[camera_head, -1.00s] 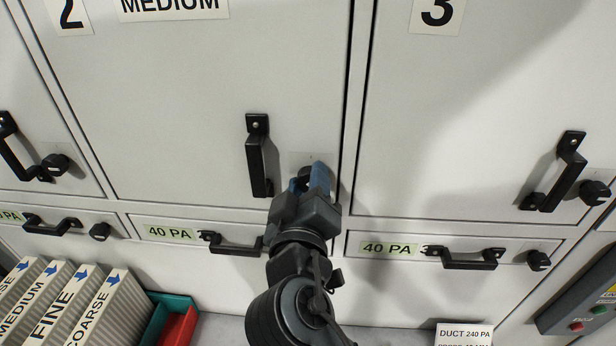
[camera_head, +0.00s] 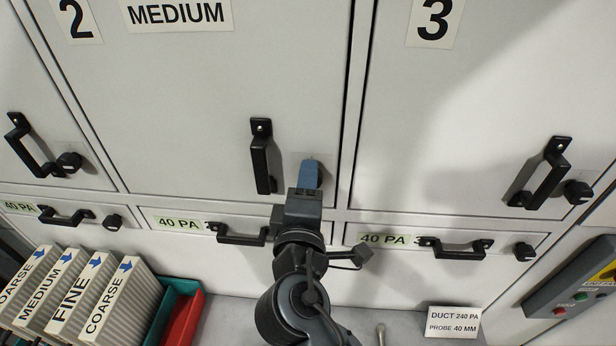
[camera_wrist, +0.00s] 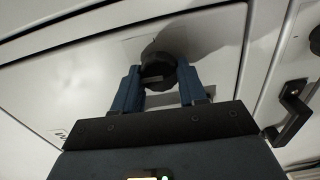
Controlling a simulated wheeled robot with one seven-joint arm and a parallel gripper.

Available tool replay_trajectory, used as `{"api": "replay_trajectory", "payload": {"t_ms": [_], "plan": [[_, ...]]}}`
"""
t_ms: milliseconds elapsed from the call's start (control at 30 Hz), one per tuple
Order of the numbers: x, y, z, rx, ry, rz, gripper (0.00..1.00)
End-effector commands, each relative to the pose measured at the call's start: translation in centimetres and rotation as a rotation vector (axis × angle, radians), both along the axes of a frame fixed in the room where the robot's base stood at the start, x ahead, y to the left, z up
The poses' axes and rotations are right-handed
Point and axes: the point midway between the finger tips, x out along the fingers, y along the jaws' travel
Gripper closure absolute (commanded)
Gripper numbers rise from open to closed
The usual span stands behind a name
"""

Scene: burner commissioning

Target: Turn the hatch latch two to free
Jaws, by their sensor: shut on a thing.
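The panel of hatch two (camera_head: 195,90) has the sign "2" and a "MEDIUM" label at its top. It looks closed, with a black bar handle (camera_head: 262,157) near its lower right. My gripper (camera_head: 309,172) is at that corner, right of the handle, its blue fingers hiding the latch in the head view. In the wrist view, the black round latch knob (camera_wrist: 158,71) sits between the two blue fingers of my gripper (camera_wrist: 160,82), which is shut on it. How far the latch is turned cannot be told.
Hatch three (camera_head: 450,100) is on the right, with its own handle (camera_head: 541,175) and knob (camera_head: 577,192). Below is a row of small "40 PA" doors with handles. Filters (camera_head: 85,290) and red and green bins (camera_head: 178,315) stand at lower left.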

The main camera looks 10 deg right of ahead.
Motion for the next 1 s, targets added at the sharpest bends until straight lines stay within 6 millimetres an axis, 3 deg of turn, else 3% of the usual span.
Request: {"api": "replay_trajectory", "payload": {"t_ms": [667,700,933,1000], "plan": [[-0.01,0.1,-0.1,-0.056,0.012,0.002,0.89],[-0.01,0.1,-0.1,-0.056,0.012,0.002,0.55],[-0.01,0.06,-0.07,-0.055,0.011,0.001,0.33],[0.0,0.04,-0.06,-0.055,0.011,0.001,0.33]]}}
